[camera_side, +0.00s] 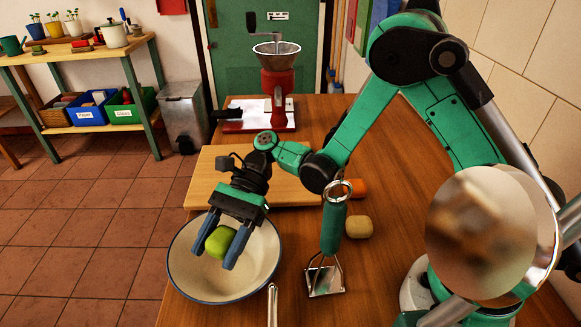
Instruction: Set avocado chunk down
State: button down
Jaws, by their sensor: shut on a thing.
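The avocado chunk (219,242) is a rounded green piece held between the two blue-grey fingers of my gripper (220,250). My gripper is shut on it and points downward. In the side view the chunk appears over the white bowl (262,272) with a dark rim, in front of its left and middle part. I cannot tell its exact height above the bowl's floor. The fingers hide part of the bowl's inside.
A wooden board (180,190) lies behind the bowl. A masher with a green handle (327,280), a brownish round piece (358,227) and an orange piece (358,188) are to the right. A red grinder (279,85) stands at the back. The bowl sits near the table's left edge.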

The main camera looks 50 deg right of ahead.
jog(key=shift+f, duration=0.25)
jog(key=shift+c, duration=1.2)
grip_release()
